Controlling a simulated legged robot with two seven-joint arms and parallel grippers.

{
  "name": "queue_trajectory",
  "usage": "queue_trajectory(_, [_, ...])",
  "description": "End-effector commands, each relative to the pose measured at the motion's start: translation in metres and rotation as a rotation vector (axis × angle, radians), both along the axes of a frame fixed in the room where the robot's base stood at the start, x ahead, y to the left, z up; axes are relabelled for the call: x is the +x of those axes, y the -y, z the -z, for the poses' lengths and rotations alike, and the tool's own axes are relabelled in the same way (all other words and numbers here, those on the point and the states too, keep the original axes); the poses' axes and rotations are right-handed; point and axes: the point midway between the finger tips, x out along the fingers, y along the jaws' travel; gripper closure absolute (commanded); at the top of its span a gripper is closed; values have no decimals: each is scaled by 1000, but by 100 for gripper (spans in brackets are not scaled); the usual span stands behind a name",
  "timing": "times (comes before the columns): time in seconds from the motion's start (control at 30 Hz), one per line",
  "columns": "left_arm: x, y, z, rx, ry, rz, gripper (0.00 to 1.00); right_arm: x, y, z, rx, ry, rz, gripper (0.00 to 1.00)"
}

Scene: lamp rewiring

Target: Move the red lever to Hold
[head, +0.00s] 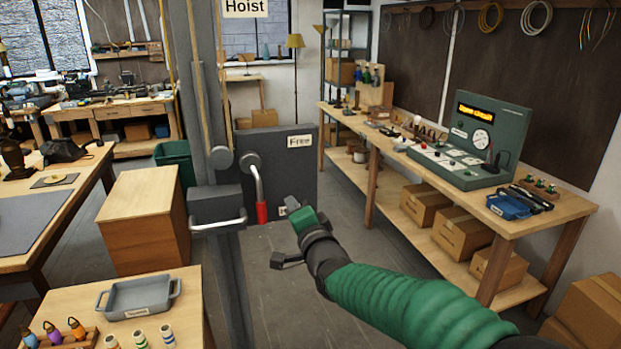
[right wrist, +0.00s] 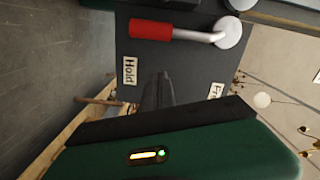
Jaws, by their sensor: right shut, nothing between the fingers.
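The red lever (head: 262,212) has a red grip on a bent silver arm. It hangs down from a round pivot on a dark grey panel (head: 274,155). A "Free" label (head: 300,141) is at the panel's upper right; a "Hold" label (right wrist: 130,72) is lower, beside the grip. My right gripper (head: 298,212) is just right of the grip, apart from it, partly covering the lower label in the head view. In the right wrist view its fingers (right wrist: 160,90) are shut and empty, with the lever's red grip (right wrist: 151,29) beyond them. My left gripper is not in view.
The panel is by a tall grey post under a "Hoist" sign (head: 246,7). A box with a silver handle (head: 218,222) juts out left of the lever. A workbench (head: 550,215) with a green tester (head: 478,145) stands right. A grey tray (head: 138,298) is at the front left.

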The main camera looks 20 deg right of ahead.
Motion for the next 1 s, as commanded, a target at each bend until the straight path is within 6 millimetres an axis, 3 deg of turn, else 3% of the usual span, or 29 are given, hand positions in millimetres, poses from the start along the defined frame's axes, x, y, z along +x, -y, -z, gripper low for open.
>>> queue_trajectory(0.03, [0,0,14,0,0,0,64,0,-4,10,39,-1,-1,100])
queue_trajectory(0.1, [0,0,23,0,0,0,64,0,-10,14,98,-2,-2,100])
queue_trajectory(0.4, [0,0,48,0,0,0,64,-1,-30,21,292,-8,0,100])
queue_trajectory(1.0, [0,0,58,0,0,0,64,-1,-40,21,387,-14,-1,100])
